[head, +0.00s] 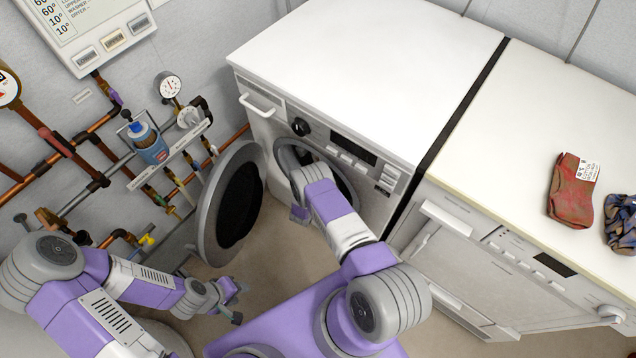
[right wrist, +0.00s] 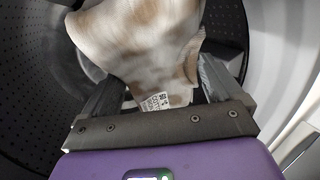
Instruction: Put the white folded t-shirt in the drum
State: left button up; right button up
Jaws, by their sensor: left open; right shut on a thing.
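The white folded t-shirt (right wrist: 135,45), stained brown and with a printed label, is between the fingers of my right gripper (right wrist: 160,85) in the right wrist view. That gripper is shut on it. The dark perforated drum (right wrist: 30,95) surrounds the shirt and the gripper. In the head view my right arm reaches into the round opening of the left washing machine (head: 318,150), so the shirt and right gripper are hidden there. My left gripper (head: 236,300) is open and empty, low at the left, below the open door (head: 232,203).
A second machine (head: 480,265) stands at the right. A red folded cloth (head: 572,190) and a dark blue patterned cloth (head: 622,222) lie on its top. Pipes, gauges and a blue bottle (head: 150,145) line the left wall. The left machine's top is clear.

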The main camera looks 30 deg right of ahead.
jog(key=w+d, duration=0.4)
jog(key=d, duration=0.6)
dwell(0.3)
jog(key=o, duration=0.9)
jog(key=shift+a, duration=0.1)
jog(key=p+v, duration=0.4)
jog(key=v, duration=0.2)
jog(key=shift+s+a+r, duration=0.15)
jog(key=shift+a+r, duration=0.05)
jog(key=shift+a, duration=0.05)
jog(key=shift+s+a, duration=0.25)
